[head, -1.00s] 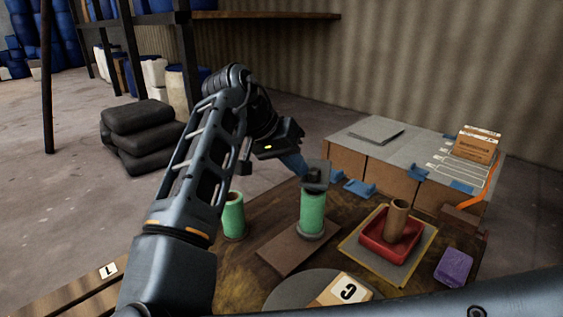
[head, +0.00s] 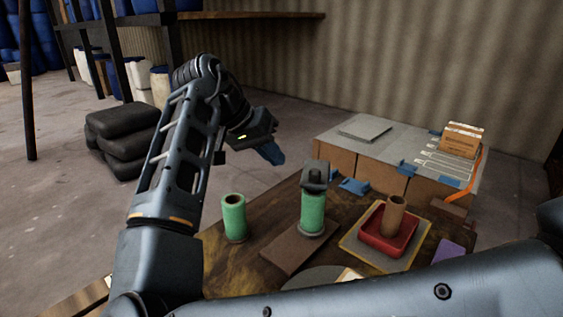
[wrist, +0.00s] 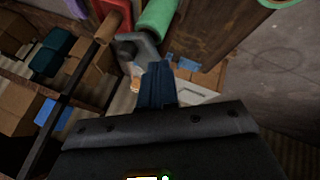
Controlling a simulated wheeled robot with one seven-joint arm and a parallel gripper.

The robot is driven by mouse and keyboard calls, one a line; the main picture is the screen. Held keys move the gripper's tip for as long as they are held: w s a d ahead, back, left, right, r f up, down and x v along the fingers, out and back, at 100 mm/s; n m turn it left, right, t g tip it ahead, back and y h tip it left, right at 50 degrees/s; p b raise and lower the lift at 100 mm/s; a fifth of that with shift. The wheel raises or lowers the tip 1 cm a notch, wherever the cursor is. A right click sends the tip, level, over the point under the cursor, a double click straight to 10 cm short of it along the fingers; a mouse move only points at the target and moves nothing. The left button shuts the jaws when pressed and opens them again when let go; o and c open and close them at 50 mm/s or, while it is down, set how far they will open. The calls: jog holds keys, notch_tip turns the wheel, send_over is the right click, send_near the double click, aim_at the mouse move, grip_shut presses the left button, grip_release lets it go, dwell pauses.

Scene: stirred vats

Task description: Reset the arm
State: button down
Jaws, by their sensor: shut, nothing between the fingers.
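My gripper (head: 271,153) is in the air past the table's far left edge in the head view, with its blue fingers together and nothing between them. In the wrist view the blue fingers (wrist: 157,85) also show closed. The gripper is apart from everything on the table. Nearest it are a green cylinder (head: 234,217) standing on the left of the table and a second green cylinder (head: 311,213) with a dark grey fitting (head: 314,176) on top, standing on a brown board (head: 290,252).
A red tray (head: 377,240) holds an upright brown tube (head: 393,214). Behind it is a grey-topped cardboard block (head: 400,150) with blue clips and a small box (head: 462,140). A purple item (head: 453,252) is partly hidden by my arm. Dark sacks (head: 122,135) lie on the floor at left.

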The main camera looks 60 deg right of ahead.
jog(key=v, duration=0.6)
jog(key=shift+w+a+r, duration=0.2)
jog(key=shift+a+r, duration=0.05)
